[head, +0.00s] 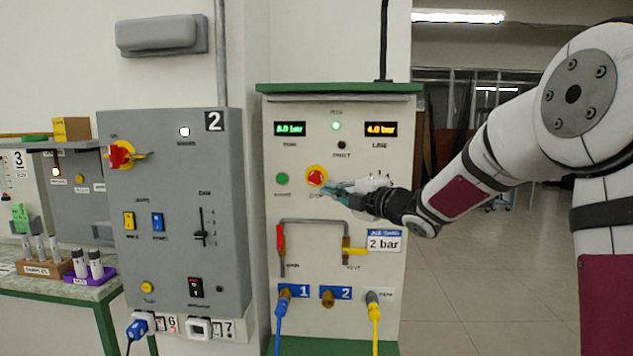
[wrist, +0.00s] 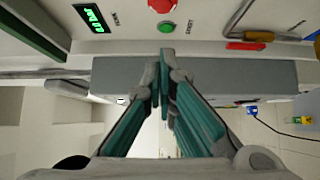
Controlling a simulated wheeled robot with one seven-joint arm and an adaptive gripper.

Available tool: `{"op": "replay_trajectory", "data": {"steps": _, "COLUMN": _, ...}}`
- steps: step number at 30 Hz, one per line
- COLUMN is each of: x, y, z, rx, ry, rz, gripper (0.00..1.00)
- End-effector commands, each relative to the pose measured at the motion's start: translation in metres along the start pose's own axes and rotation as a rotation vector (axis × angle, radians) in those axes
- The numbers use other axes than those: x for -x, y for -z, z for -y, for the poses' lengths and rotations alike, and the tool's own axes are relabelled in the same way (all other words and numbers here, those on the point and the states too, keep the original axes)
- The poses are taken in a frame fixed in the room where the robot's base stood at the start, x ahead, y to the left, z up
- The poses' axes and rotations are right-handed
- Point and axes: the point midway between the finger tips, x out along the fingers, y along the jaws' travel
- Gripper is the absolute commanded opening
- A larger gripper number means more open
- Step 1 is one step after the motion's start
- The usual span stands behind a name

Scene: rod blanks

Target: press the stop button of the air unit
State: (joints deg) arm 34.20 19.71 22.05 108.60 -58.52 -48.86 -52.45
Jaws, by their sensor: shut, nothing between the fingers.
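The air unit (head: 388,270) is a cream panel with a green top edge, standing right of the grey panel marked 2. Its red stop button (head: 316,176) on a yellow ring is at the panel's middle left, with the green start button (head: 282,179) to its left. My gripper (head: 332,187) is shut and empty, its fingertips just right of and slightly below the stop button in the head view. I cannot tell whether they touch it. In the wrist view the red button (wrist: 162,5) is at the top edge, beyond the fingertips, and the green button (wrist: 167,27) is nearer them.
Below the buttons are a red-handled valve (head: 281,240), a yellow valve handle (head: 352,249) and hoses. The grey panel (head: 180,260) stands to the left with a red-yellow rotary switch (head: 121,155). Open floor (head: 480,270) lies to the right.

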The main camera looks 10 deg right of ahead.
Motion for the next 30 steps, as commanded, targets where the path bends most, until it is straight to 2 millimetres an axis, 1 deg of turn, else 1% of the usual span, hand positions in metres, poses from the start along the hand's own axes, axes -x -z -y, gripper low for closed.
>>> {"op": "replay_trajectory", "data": {"steps": 1, "x": -0.011, "y": 0.001, "z": 0.000, "rx": -0.002, "ry": -0.001, "rz": -0.003, "gripper": 0.00}}
{"op": "replay_trajectory", "data": {"steps": 3, "x": -0.025, "y": 0.001, "z": 0.001, "rx": -0.002, "ry": 0.000, "rz": -0.004, "gripper": 0.00}}
{"op": "replay_trajectory", "data": {"steps": 10, "x": -0.070, "y": 0.001, "z": 0.001, "rx": -0.003, "ry": -0.001, "rz": -0.002, "gripper": 0.00}}
{"op": "replay_trajectory", "data": {"steps": 12, "x": -0.076, "y": -0.008, "z": 0.000, "rx": -0.001, "ry": 0.000, "rz": 0.001, "gripper": 0.00}}
{"op": "replay_trajectory", "data": {"steps": 19, "x": -0.093, "y": -0.024, "z": 0.000, "rx": -0.001, "ry": 0.000, "rz": -0.001, "gripper": 0.00}}
{"op": "replay_trajectory", "data": {"steps": 23, "x": -0.096, "y": -0.028, "z": 0.001, "rx": -0.001, "ry": 0.001, "rz": 0.000, "gripper": 0.00}}
{"op": "replay_trajectory", "data": {"steps": 30, "x": -0.097, "y": -0.028, "z": 0.001, "rx": -0.001, "ry": 0.002, "rz": 0.000, "gripper": 0.00}}
